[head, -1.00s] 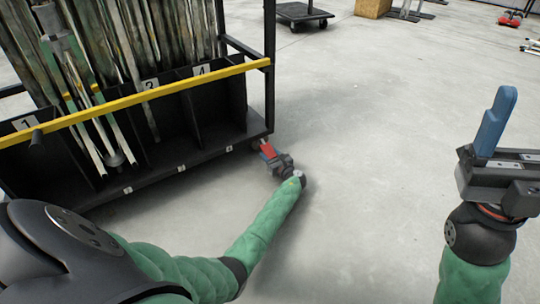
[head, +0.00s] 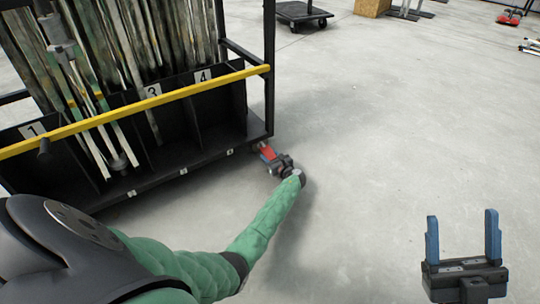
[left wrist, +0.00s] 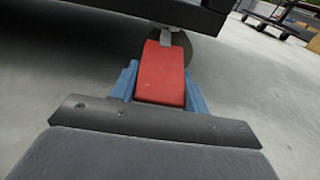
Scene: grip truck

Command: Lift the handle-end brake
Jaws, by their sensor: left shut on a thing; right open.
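The black grip truck (head: 200,158) stands at the left of the head view, with a yellow bar across its front. A red brake pedal (head: 267,152) sticks out at its near right corner, low by the floor. In the left wrist view the red brake (left wrist: 160,75) lies between the blue fingers of my left gripper, in front of a caster wheel (left wrist: 182,45). My left gripper (head: 273,157) is shut on the red brake, its fingers along both sides. My right gripper (head: 463,240) is open and empty, fingers pointing up, at the lower right, well away from the truck.
The truck holds several tall poles and panels (head: 150,40) in numbered compartments. A dark dolly (head: 303,14) and a wooden box (head: 372,7) stand at the back. The grey floor (head: 400,130) right of the truck is clear.

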